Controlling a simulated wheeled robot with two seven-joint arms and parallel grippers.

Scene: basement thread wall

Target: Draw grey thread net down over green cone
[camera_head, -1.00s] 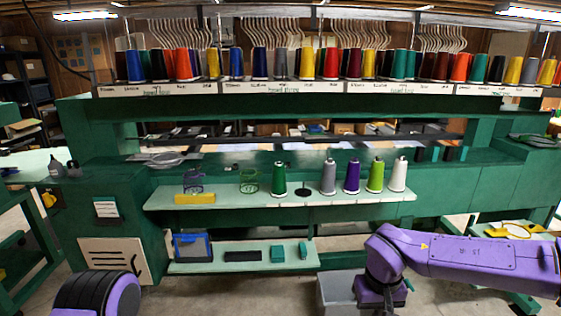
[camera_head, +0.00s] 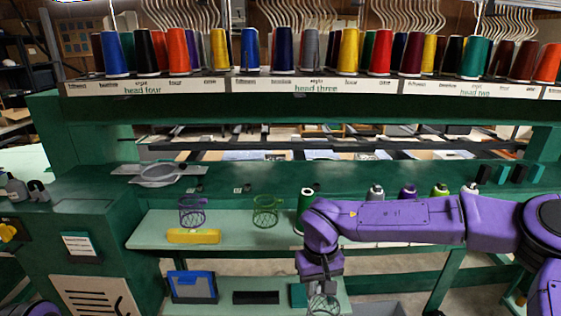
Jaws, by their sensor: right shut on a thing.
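My right gripper (camera_head: 322,288) hangs at the bottom centre, in front of the shelf, shut on a grey thread net (camera_head: 323,304). The net hangs under the fingers and is cut by the picture's lower edge. The dark green cone (camera_head: 303,208) stands upright on the pale shelf, above and just left of the gripper. My right arm hides part of it, and no net shows on it. A light green cone (camera_head: 440,190) stands further right, mostly hidden behind my arm. My left gripper is out of view.
A purple net (camera_head: 192,211) and a green net (camera_head: 265,211) stand on the shelf (camera_head: 155,235), with a yellow block (camera_head: 193,236) in front. Grey (camera_head: 376,191), purple (camera_head: 408,191) and white cones stand behind my arm. A blue-framed box (camera_head: 192,286) sits on the lower shelf.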

